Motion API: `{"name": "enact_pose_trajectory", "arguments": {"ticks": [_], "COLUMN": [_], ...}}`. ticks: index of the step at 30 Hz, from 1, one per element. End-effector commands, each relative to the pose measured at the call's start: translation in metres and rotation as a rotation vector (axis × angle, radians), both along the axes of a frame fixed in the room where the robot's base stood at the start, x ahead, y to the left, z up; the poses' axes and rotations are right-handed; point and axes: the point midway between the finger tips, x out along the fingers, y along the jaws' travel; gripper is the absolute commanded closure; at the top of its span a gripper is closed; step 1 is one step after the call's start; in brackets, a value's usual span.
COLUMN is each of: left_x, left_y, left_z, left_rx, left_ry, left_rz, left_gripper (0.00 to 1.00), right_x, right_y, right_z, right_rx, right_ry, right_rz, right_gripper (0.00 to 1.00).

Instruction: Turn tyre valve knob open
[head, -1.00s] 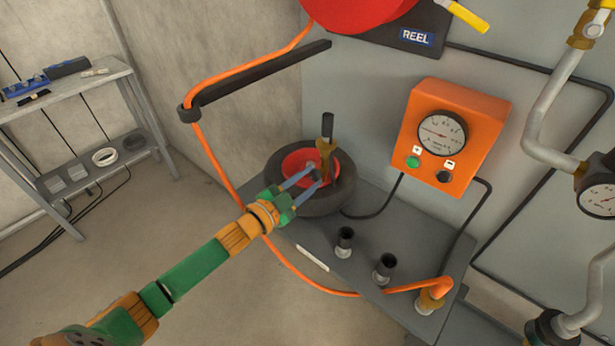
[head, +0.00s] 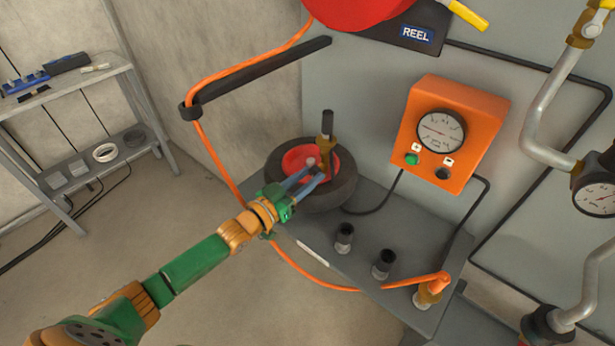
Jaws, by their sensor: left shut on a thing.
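The tyre (head: 338,192) lies flat at the left end of the grey bench, with a red hub (head: 294,159). A brass valve with a black upright top (head: 327,128) stands at the hub. My left gripper (head: 316,174) reaches over the tyre from the lower left, its fingers shut on a small knob at the valve's foot. The knob is mostly hidden between the fingertips, so its turn cannot be read. My right gripper is not in view.
An orange gauge box (head: 458,132) with a green and a black button is on the wall. Two black-topped posts (head: 344,238) and a brass fitting (head: 430,292) with the orange hose stand on the bench (head: 350,272). A dark bar (head: 262,72) juts out above left. A shelf (head: 70,90) stands far left.

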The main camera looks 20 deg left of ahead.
Motion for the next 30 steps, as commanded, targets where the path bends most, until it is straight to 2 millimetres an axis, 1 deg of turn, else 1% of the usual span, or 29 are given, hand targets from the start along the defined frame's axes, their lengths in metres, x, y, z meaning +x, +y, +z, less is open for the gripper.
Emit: {"name": "enact_pose_trajectory", "arguments": {"ticks": [9,23,24,27,30], "left_x": [0.0002,0.0002,0.0002,0.0002,0.0002], "left_y": [0.0,-0.0001,-0.0001,-0.0001,-0.0001], "left_z": [0.0007,0.0008,0.0008,0.0006,0.0004], "left_rx": [-0.08,-0.091,-0.091,-0.09,-0.09], "left_ry": [0.027,0.031,0.031,0.031,0.031], "left_rz": [0.0,0.0,0.0,0.0,0.0], "left_gripper": [1.0,1.0,0.58,0.34,0.34], "right_x": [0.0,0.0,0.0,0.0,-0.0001], "right_y": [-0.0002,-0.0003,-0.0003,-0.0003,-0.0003], "right_z": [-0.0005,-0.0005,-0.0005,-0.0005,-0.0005], "right_rx": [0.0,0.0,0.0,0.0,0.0], "right_ry": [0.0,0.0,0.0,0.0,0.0], "right_rz": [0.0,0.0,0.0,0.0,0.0], "right_gripper": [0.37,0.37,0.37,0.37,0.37]}}
